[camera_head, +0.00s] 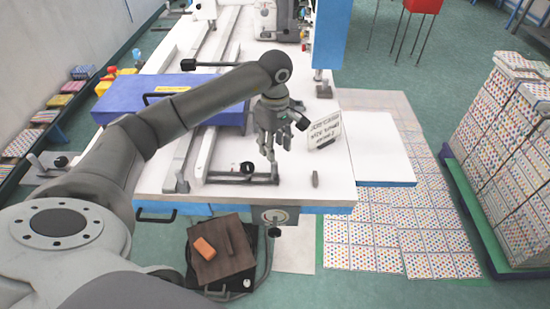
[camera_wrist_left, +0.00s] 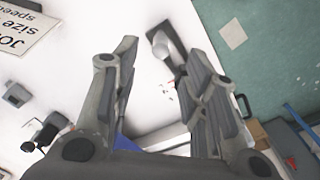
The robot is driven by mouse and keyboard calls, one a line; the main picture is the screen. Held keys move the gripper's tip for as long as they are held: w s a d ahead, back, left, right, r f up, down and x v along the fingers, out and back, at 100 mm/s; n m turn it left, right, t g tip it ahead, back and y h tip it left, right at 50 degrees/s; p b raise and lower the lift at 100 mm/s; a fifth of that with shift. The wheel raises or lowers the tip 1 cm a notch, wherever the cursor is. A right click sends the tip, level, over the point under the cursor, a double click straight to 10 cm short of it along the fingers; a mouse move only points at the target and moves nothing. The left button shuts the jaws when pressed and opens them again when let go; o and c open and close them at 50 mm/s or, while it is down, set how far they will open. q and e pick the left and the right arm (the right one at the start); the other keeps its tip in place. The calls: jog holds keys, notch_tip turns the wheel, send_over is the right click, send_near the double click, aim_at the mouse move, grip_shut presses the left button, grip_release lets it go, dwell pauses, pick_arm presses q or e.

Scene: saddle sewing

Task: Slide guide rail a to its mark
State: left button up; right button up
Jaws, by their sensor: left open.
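My left gripper (camera_head: 279,152) hangs over the white table with its fingers pointing down, just above the right end of a low grey rail. The low grey rail (camera_head: 232,178), which looks like a guide rail, lies across the front of the table and has a black knob (camera_head: 247,168). I cannot tell whether it is rail a. No mark is clearly visible.
A lettered card (camera_head: 325,131) stands behind the peg. Long rails (camera_head: 187,135) run back along the table, and a blue box (camera_head: 165,100) lies behind my arm. A brown board with an orange block (camera_head: 204,248) sits below the front edge. The white side top (camera_head: 378,150) is clear.

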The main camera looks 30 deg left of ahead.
pick_arm(q)
jog(key=shift+r, duration=1.7)
